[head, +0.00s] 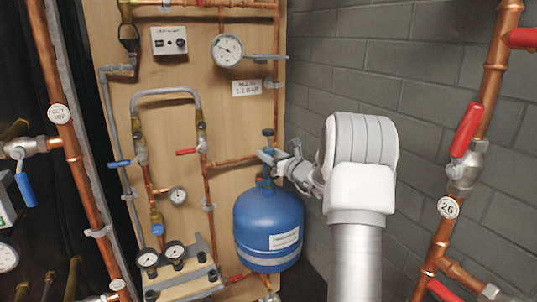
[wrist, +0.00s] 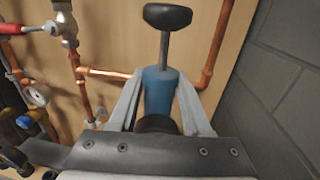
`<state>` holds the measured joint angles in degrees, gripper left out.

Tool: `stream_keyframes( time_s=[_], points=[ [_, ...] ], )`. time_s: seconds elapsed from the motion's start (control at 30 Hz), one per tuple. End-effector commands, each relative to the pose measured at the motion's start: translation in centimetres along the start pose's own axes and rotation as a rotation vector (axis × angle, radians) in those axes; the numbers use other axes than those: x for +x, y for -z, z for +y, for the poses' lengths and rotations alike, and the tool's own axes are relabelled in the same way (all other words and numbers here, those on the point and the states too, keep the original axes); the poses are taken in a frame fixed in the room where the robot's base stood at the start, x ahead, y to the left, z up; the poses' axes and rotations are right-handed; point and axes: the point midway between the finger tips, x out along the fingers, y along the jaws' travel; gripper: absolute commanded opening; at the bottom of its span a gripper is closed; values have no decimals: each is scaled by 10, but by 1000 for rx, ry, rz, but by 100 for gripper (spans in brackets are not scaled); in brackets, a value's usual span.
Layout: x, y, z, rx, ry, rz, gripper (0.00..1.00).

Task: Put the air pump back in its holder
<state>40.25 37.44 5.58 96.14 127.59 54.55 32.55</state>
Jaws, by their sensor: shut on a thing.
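The air pump is a slim blue cylinder (wrist: 159,90) with a grey rod and a black T-shaped handle (wrist: 167,17) on top. My gripper (wrist: 159,98) is shut on its blue body, one grey finger on each side. In the head view my gripper (head: 270,156) reaches in from the right and holds the pump upright, with its dark handle (head: 268,132) above the fingers. The pump's lower end shows in front of or just over the blue tank's top; I cannot tell whether they touch. I cannot clearly pick out the holder.
A labelled blue tank (head: 268,225) stands below my gripper. A wooden board (head: 232,125) behind carries copper pipes, a pressure gauge (head: 227,50) and a red-handled valve (head: 188,151). A copper pipe with a red lever (head: 466,130) stands at right. A grey brick wall (head: 420,60) lies behind.

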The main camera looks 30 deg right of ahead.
Motion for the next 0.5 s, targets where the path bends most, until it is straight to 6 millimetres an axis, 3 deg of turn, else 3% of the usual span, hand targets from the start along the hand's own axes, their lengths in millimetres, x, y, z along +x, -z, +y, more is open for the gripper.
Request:
stream_keyframes(
  time_s=[0.5],
  points=[
    [0,-10,0,-2,0,-5,0]
  ],
)
